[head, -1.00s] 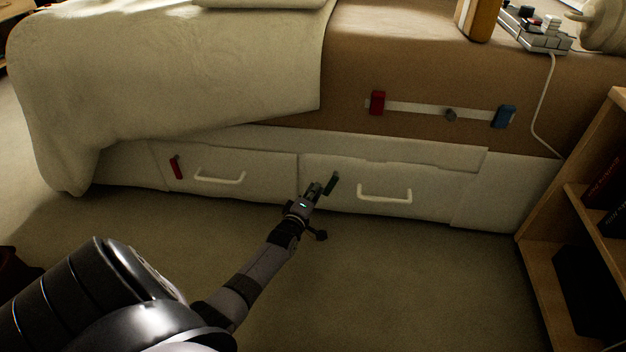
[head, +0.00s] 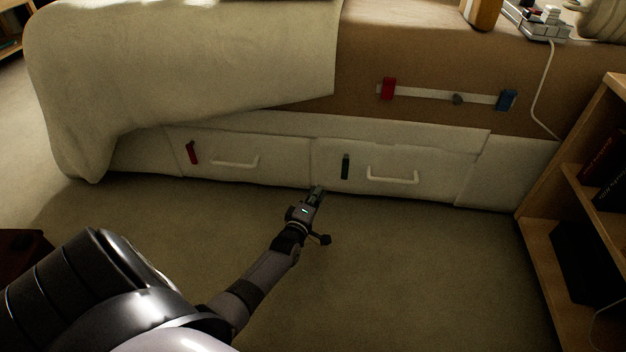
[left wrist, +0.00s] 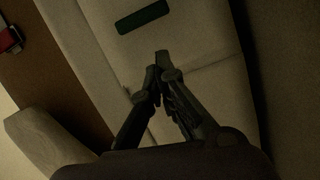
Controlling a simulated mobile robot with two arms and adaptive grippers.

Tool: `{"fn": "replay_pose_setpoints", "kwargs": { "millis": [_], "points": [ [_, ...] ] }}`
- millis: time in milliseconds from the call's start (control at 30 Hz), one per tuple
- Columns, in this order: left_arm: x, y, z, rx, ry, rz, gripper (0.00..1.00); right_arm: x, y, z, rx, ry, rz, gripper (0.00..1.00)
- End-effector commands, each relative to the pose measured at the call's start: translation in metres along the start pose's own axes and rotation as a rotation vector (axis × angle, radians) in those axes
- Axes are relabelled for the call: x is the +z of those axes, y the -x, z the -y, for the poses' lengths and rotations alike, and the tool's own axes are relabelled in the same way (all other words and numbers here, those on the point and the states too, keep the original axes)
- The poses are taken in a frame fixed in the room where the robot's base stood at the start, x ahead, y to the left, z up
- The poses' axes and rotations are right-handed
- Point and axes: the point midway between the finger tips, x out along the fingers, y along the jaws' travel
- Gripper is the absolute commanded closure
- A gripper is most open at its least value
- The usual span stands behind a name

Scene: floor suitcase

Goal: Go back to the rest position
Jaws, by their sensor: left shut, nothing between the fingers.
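My left gripper (head: 317,191) is shut and empty. It is in front of the bed's white drawer base, low over the carpet, apart from the dark green latch (head: 345,166). In the left wrist view the closed fingertips (left wrist: 158,68) point at the pale drawer front, and the dark green latch (left wrist: 142,17) lies just beyond them. The right drawer (head: 436,178) and the left drawer (head: 278,170) both look closed, each with a white handle. A red latch (head: 191,152) sits tilted on the left drawer. My right gripper is not in view.
A wooden bookshelf (head: 533,240) stands at the right. A blanket (head: 180,70) hangs over the bed's left side. A white strip with a red block (head: 387,89) and a blue block (head: 507,100) is on the bed's brown side. The carpet (head: 420,280) in front is clear.

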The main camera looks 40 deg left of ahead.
Motion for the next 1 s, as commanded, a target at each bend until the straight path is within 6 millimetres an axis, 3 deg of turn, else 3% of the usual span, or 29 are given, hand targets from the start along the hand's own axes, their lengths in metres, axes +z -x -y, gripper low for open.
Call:
{"fn": "replay_pose_setpoints", "kwargs": {
  "millis": [667,767,833,1000],
  "points": [
    [0.004,0.002,-0.005,0.009,-0.007,0.002,1.0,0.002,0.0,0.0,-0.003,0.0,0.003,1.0],
    [0.011,0.005,-0.031,0.057,-0.05,0.016,1.0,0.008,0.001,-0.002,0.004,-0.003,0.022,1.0],
    [0.022,0.011,-0.065,0.123,-0.111,0.033,1.0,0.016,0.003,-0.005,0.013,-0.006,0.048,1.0],
    [0.06,0.043,-0.182,0.364,-0.312,0.056,1.0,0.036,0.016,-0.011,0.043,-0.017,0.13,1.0]
  ]
}}
